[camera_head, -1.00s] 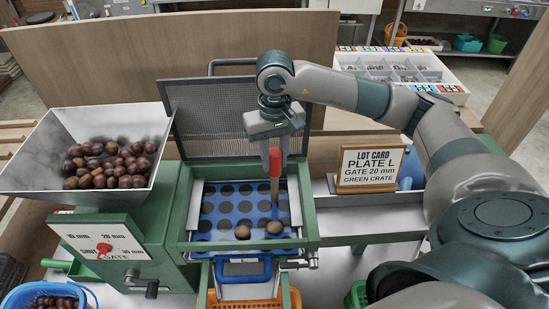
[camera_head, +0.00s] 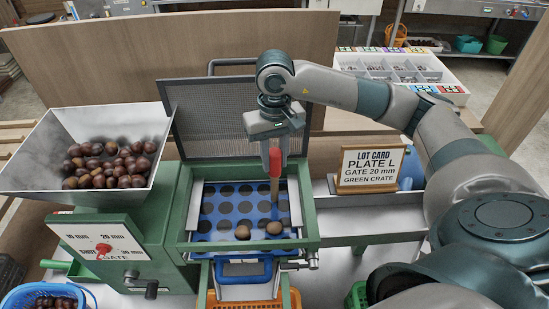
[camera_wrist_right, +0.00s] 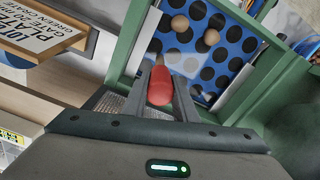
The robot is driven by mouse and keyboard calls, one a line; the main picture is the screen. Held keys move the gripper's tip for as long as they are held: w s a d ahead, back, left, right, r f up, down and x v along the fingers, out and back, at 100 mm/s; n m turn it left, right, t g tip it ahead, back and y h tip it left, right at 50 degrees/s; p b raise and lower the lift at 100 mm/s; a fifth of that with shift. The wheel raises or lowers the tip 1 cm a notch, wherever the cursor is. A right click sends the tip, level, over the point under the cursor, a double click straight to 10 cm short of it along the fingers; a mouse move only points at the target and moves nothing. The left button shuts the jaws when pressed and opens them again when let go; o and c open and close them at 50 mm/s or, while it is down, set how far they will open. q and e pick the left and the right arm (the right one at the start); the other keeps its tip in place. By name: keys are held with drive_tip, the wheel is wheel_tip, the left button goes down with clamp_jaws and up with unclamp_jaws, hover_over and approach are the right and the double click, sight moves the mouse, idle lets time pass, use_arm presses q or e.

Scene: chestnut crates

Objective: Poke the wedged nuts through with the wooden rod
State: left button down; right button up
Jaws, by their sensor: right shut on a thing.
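My right gripper (camera_head: 275,152) is shut on the red handle of the wooden rod (camera_head: 275,172) and holds it upright, tip down, over the blue perforated plate (camera_head: 212,219). The red handle also shows between the fingers in the right wrist view (camera_wrist_right: 160,88). Two brown nuts sit in holes near the plate's front edge, a left nut (camera_head: 242,232) and a right nut (camera_head: 274,228). The rod's lower end is just behind the right nut in the head view; I cannot tell whether they touch. My left gripper is not in view.
The plate lies in a green frame (camera_head: 312,213) with a raised mesh lid (camera_head: 215,118) behind. A hopper of chestnuts (camera_head: 108,165) stands left. A lot card (camera_head: 371,167) stands right. A blue basket (camera_head: 20,297) is at the lower left, an orange crate (camera_head: 262,303) below the frame.

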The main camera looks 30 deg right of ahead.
idle(0.7)
drive_tip(key=shift+r, duration=0.45)
drive_tip(key=shift+r+p, duration=0.9)
drive_tip(key=shift+r, duration=2.15)
